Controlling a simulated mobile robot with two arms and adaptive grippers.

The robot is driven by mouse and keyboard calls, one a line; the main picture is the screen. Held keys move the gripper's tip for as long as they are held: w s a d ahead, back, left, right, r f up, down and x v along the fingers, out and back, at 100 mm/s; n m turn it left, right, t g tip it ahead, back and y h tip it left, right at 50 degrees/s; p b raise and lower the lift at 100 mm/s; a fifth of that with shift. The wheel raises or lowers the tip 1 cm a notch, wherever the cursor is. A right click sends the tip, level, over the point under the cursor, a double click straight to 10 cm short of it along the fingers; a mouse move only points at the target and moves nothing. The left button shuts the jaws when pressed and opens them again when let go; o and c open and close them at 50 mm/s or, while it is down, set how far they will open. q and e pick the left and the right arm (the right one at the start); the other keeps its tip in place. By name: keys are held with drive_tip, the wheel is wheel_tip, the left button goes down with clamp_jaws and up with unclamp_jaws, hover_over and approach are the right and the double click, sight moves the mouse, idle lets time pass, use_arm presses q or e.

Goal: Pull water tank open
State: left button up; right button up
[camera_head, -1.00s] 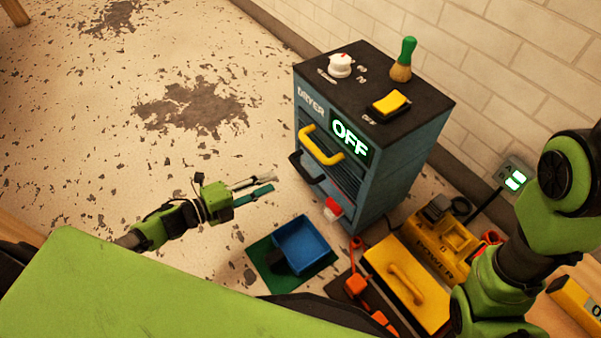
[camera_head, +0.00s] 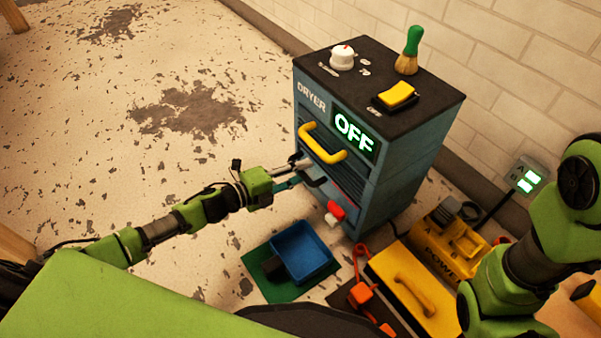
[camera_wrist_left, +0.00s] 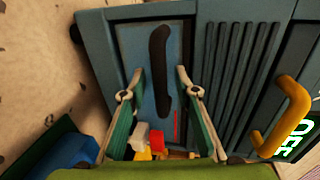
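The dryer (camera_head: 400,170) is a dark teal cabinet with a green OFF display. A black handle (camera_head: 318,181) sits low on its front, below the yellow handle (camera_head: 322,146); it also shows in the left wrist view (camera_wrist_left: 160,70). The handle is on a blue-grey panel (camera_wrist_left: 132,45), which looks flush with the front; I take this for the water tank. My left gripper (camera_head: 296,172) is at the black handle. In the left wrist view its two fingers (camera_wrist_left: 158,92) are apart, one on each side of the handle. Contact cannot be told. My right gripper is out of view.
A blue bin (camera_head: 302,250) on a green mat (camera_head: 255,262) stands on the floor below my left gripper. A red and white tap-like part (camera_head: 335,213) sticks out below the handle. A yellow power box (camera_head: 440,245) and yellow case (camera_head: 400,285) stand right.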

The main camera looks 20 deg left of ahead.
use_arm(q)
clamp_jaws()
drive_tip(key=f+p+v, duration=0.2)
drive_tip(key=p+v, duration=0.2)
drive_tip(key=v, duration=0.7)
drive_tip(key=shift+s+f, duration=0.25)
drive_tip(key=shift+a, duration=0.1)
unclamp_jaws()
drive_tip(key=shift+a, duration=0.1)
